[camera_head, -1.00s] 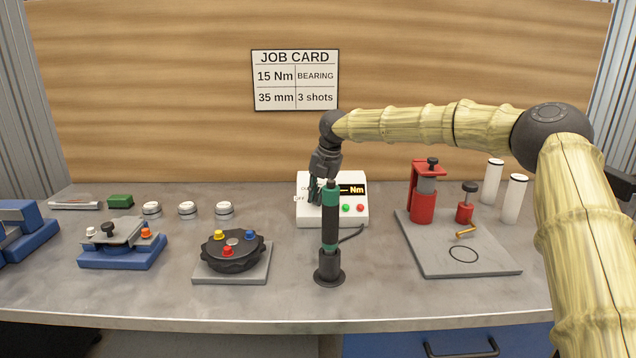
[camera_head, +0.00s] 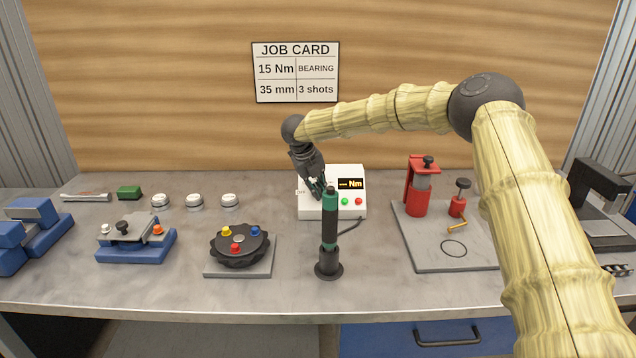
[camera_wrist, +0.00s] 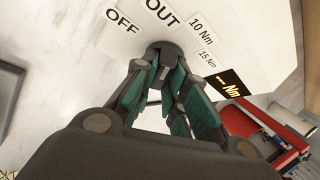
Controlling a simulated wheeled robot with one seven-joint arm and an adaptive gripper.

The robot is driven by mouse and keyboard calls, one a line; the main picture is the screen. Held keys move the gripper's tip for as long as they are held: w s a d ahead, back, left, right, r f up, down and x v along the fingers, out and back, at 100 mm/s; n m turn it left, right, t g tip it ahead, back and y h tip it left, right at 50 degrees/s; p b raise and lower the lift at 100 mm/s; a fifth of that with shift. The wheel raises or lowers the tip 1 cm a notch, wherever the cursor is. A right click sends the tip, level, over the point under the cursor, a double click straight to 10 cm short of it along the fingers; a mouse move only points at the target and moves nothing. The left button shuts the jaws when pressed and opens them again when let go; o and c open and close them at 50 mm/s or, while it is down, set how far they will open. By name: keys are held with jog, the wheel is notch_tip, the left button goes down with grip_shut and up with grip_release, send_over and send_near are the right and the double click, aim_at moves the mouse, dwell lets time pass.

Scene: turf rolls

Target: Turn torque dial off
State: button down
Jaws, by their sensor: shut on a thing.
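The torque controller is a white box (camera_head: 352,210) at the back middle of the bench, with green and red buttons and a display (camera_head: 350,184) reading "--- Nm". In the wrist view its dark torque dial (camera_wrist: 164,48) sits among the labels OFF, OUT, 10 Nm and 15 Nm. My gripper (camera_wrist: 160,72) is shut on the dial, with its green-padded fingers on either side. In the head view my gripper (camera_head: 318,187) is at the box's left part and hides the dial. The dial's pointer is not visible, so its setting cannot be told.
A green-and-black screwdriver (camera_head: 330,225) stands upright in its holder just in front of the box. A red press (camera_head: 417,190) on a grey plate stands to the right. A black round fixture (camera_head: 240,246) with coloured knobs sits to the left.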

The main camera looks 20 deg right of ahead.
jog(key=n+t+h+p, duration=0.1)
jog(key=n+h+p, duration=0.1)
jog(key=n, duration=0.3)
jog(key=shift+h, duration=0.7)
jog(key=n+t+h, duration=0.1)
jog(key=n, duration=0.1)
jog(key=n+t+h, duration=0.1)
jog(key=n, duration=0.2)
jog(key=shift+f+n+t+p, duration=0.1)
jog(key=shift+n+t+p, duration=0.2)
jog(key=c, duration=1.4)
grip_release()
jog(key=shift+c, duration=0.2)
jog(key=shift+a, duration=0.1)
jog(key=v, duration=1.2)
